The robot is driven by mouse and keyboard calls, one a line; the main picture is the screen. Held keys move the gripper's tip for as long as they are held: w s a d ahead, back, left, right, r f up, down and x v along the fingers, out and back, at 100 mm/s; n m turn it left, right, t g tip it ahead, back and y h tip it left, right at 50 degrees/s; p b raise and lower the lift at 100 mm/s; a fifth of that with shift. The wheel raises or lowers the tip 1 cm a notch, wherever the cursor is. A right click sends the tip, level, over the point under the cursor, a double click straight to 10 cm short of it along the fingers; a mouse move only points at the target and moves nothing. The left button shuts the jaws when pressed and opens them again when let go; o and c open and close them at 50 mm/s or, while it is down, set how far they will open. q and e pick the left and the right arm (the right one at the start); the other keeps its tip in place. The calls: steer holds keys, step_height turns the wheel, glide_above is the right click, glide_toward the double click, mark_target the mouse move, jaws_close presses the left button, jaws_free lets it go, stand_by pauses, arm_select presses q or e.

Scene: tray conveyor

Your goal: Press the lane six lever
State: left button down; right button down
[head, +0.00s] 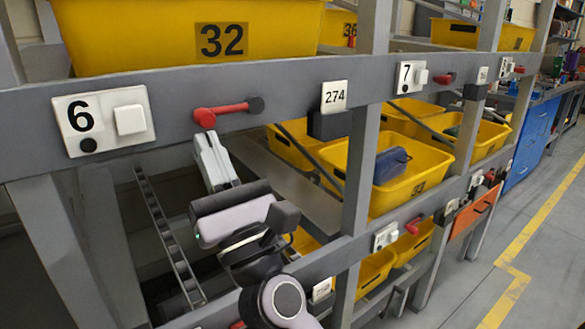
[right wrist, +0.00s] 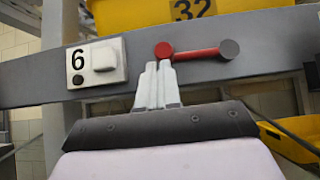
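The lane six lever (head: 229,111) is a red bar with a dark round pivot at its right end and a red knob at its left end. It is mounted on the grey upper rail, right of the panel marked 6 (head: 104,120). It also shows in the right wrist view (right wrist: 195,51). My right gripper (head: 208,140) points up from below, its pale fingers together with nothing visible between them. In the right wrist view the fingertips (right wrist: 159,66) are just below the red knob; I cannot tell whether they touch it. My left gripper is not in view.
A yellow tray marked 32 (head: 150,35) sits above the rail. A panel marked 7 (head: 411,77) and another red lever (head: 444,79) are further right. Grey posts (head: 360,150) and lower yellow trays (head: 400,185) stand right of my arm. Open floor lies at the far right.

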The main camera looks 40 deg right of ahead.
steer(key=shift+s+r, duration=0.1)
steer(key=shift+r, duration=0.05)
steer(key=b+v, duration=0.4)
steer(key=v, duration=0.3)
steer(key=shift+f, duration=0.2)
